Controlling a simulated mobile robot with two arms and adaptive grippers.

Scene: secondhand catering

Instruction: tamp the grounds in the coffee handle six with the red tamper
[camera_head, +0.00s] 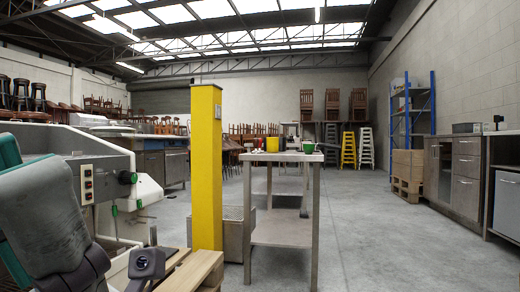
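A narrow steel table (280,157) stands ahead of me, near the middle of the view. All are small at this distance. I cannot tell whether the red item is the tamper, and I cannot make out any coffee handle or grounds. A dark grey, jointed part fills the lower left and may be my own arm. I see no gripper fingers of either arm.
A yellow post (206,170) stands left of the table, above wooden boards (194,272). A grey machine (95,165) is at the left. Cabinets (455,173) and a blue shelf rack (410,110) line the right. The concrete floor right of the table is clear.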

